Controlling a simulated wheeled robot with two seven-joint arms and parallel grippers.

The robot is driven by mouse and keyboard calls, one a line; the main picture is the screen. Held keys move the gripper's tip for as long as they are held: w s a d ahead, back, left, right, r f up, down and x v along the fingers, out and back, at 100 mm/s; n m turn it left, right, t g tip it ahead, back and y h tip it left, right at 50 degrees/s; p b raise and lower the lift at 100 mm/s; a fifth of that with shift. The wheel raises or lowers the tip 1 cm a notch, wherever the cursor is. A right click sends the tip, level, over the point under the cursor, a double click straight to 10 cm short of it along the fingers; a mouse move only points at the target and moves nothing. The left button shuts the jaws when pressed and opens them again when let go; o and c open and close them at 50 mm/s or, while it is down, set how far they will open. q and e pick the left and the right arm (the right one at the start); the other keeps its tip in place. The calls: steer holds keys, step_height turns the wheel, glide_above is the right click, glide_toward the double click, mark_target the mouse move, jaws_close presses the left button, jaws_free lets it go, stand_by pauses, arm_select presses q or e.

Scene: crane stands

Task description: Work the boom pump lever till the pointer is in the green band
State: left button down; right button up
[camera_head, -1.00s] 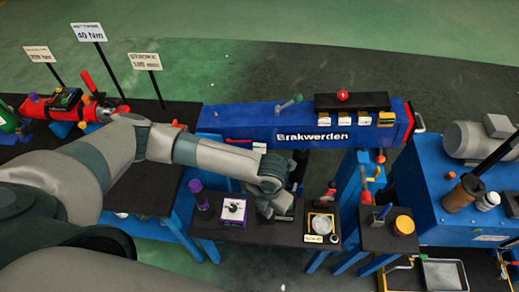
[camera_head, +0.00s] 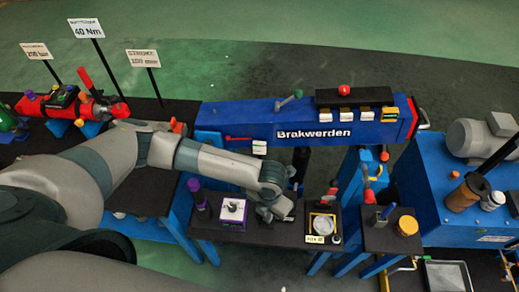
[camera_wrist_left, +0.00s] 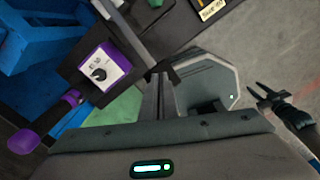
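The blue boom lettered "Brakwerden" (camera_head: 350,133) lies across the middle of the head view. A lever with a green grip (camera_head: 290,100) leans up from its top. A red pump-like unit (camera_head: 42,106) with a raised red handle (camera_head: 85,77) stands at the far left. I cannot tell which is the boom pump lever, and no pointer or green band can be made out. My left gripper (camera_head: 278,214) is low over the dark shelf in front of the boom. In the left wrist view its fingers (camera_wrist_left: 160,72) look close together beside a grey bar; whether they grip it is unclear.
A white-and-purple box with a knob (camera_head: 232,211) and a purple-handled tool (camera_head: 198,197) stand left of my gripper. A small tray (camera_head: 322,224) sits to its right. A blue cabinet with a motor (camera_head: 474,140) fills the right. Several signs stand at the back.

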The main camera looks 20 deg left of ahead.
arm_select(q)
steer(key=shift+f+b, duration=1.55)
steer(key=shift+f, duration=1.05)
step_height(320, 180, up, 6)
steer(key=p, duration=0.5)
steer(key=shift+f, duration=0.25)
step_height(320, 180, up, 2)
steer(key=shift+p, duration=0.75)
steer(key=shift+r, duration=1.1)
